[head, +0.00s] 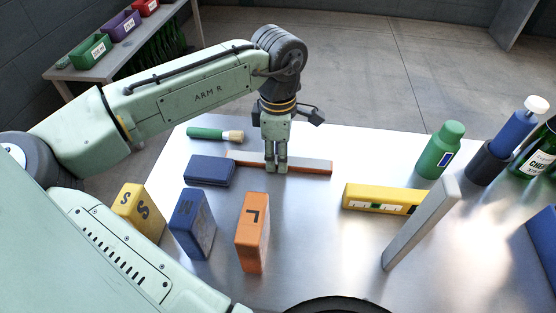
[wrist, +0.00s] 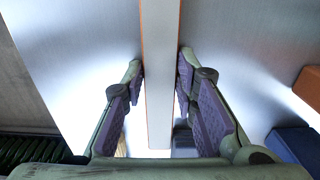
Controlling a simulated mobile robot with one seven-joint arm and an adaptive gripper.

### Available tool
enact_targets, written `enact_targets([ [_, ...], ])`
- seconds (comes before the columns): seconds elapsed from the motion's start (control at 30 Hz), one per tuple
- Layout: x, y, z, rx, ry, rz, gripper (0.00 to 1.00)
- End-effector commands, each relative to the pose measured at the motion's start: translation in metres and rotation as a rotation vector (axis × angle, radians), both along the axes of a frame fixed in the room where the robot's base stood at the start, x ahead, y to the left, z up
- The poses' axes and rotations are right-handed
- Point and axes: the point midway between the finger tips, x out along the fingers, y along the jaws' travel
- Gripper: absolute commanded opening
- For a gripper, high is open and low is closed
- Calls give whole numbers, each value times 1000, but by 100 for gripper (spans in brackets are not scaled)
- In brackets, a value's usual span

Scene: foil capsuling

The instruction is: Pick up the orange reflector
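A long thin bar with orange sides and a pale top (head: 312,167), which I take for the orange reflector, lies on the metal table under my gripper. In the wrist view the bar (wrist: 161,70) runs lengthwise between the fingers. My gripper (head: 276,168) points down at the bar's middle. In the wrist view its two purple-padded fingers (wrist: 161,72) are open, one on each side of the bar, with a narrow gap showing on both sides. Contact cannot be made out.
A dark blue block (head: 209,171) and a green-handled brush (head: 214,134) lie left of the bar. Yellow (head: 139,211), blue (head: 192,223) and orange (head: 252,232) blocks stand in front. A yellow level (head: 384,199), a grey upright bar (head: 421,224) and bottles (head: 441,150) are right.

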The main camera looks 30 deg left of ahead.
Motion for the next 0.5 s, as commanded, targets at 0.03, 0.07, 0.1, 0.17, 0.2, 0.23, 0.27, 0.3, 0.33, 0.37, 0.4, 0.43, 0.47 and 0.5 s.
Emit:
enact_targets([
  [0.03,0,0,0,0,0,0,20],
  [0.07,0,0,0,0,0,0,18],
  [0.1,0,0,0,0,0,0,15],
  [0.17,0,0,0,0,0,0,11],
  [0.2,0,0,0,0,0,0,9],
  [0.23,0,0,0,0,0,0,7],
  [0.27,0,0,0,0,0,0,5],
  [0.3,0,0,0,0,0,0,2],
  [0.33,0,0,0,0,0,0,0],
  [0.37,0,0,0,0,0,0,0],
  [0.4,0,0,0,0,0,0,0],
  [0.43,0,0,0,0,0,0,0],
  [0.47,0,0,0,0,0,0,0],
  [0.5,0,0,0,0,0,0,0],
])
